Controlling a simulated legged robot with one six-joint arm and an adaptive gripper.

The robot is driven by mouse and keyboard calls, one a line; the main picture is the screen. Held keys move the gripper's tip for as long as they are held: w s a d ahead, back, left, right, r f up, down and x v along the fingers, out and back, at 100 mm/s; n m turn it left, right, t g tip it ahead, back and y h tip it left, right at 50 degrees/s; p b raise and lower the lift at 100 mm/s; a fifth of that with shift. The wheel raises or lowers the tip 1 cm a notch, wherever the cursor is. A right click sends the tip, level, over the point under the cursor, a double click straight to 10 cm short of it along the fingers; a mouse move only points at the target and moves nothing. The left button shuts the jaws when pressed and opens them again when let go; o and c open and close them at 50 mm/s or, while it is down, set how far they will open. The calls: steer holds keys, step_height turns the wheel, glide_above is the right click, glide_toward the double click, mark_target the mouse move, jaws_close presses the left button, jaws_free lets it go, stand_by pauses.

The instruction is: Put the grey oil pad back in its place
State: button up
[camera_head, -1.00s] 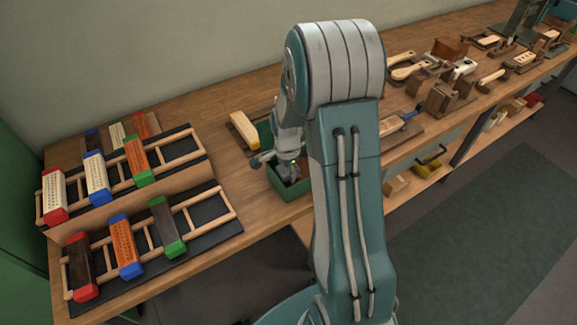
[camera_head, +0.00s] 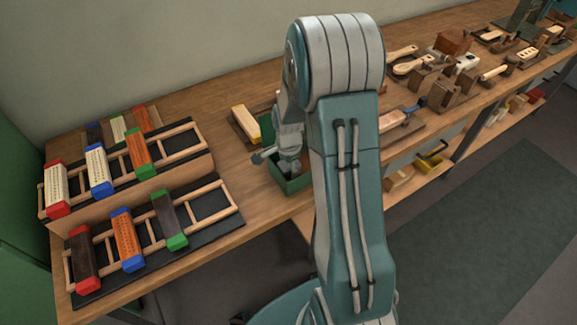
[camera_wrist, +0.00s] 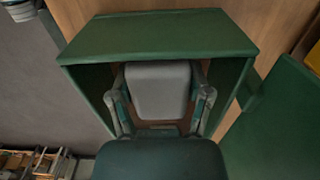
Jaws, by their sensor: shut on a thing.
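The grey oil pad (camera_wrist: 158,90) shows in the wrist view as a pale grey block with rounded edges. It is between the two fingers of my gripper (camera_wrist: 160,105), which is shut on it. The pad and fingers are within the walls of an open green box (camera_wrist: 160,35). I cannot tell whether the pad touches the box floor. In the head view my gripper (camera_head: 289,166) reaches down into the green box (camera_head: 292,188) on the bench, and the pad cannot be made out there.
A yellowish block (camera_head: 246,124) on a dark base stands just behind the box. Wooden racks with coloured brush blocks (camera_head: 126,240) fill the bench's left. A blue-handled tool (camera_head: 400,118) and several wooden tools lie to the right. The bench (camera_head: 225,160) is bare between racks and box.

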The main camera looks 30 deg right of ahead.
steer(key=shift+d+f, duration=0.1)
steer(key=shift+f, duration=0.25)
steer(key=o, duration=1.1)
steer(key=shift+r, duration=4.55)
